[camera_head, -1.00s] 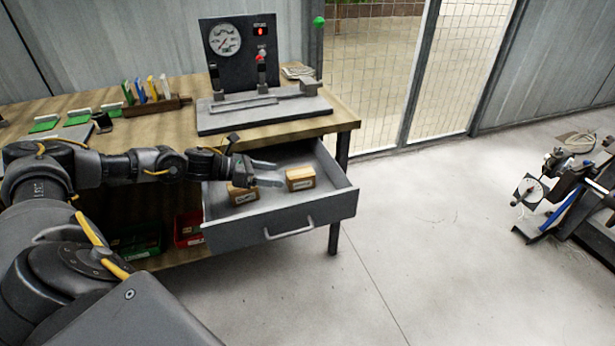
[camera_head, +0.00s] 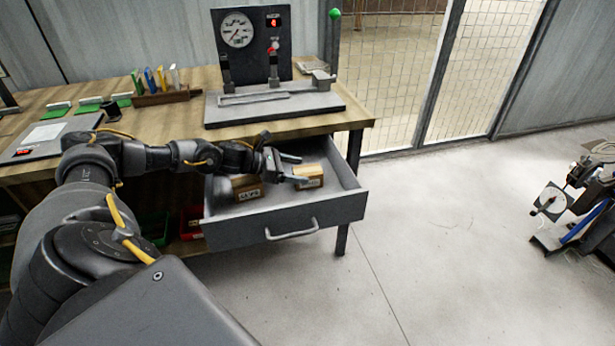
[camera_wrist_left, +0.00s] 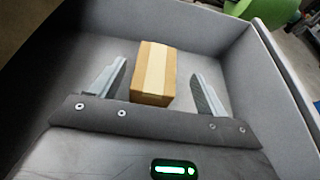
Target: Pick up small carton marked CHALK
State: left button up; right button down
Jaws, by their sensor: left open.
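Two small brown cartons lie in the open grey drawer (camera_head: 340,208). The right carton (camera_head: 310,177) has a white label on its front, and the left carton (camera_head: 247,190) has one too; I cannot read either label surely. My left gripper (camera_head: 293,168) is open over the drawer, its fingers pointing right at the right carton. In the left wrist view, one carton (camera_wrist_left: 154,75) with a pale tape strip lies between the open fingers (camera_wrist_left: 160,72), with gaps on both sides. No label shows there. My right gripper is out of view.
The drawer's walls surround the cartons. The wooden bench (camera_head: 190,112) above carries a gauge stand (camera_head: 250,50) and a rack of coloured cards (camera_head: 160,95). Red and green bins sit below.

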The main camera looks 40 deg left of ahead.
aim_at(304, 170)
pick_arm(q)
jog(key=x, duration=0.5)
jog(key=shift+w+a+f+p, duration=0.15)
jog(key=shift+w+f+p, duration=0.05)
jog(key=shift+p, duration=0.2)
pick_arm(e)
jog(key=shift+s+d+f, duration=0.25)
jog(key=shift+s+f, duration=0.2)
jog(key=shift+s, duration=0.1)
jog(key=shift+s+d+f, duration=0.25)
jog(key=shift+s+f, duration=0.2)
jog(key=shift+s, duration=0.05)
pick_arm(q)
jog(key=c, duration=1.1)
jog(key=shift+o, duration=0.2)
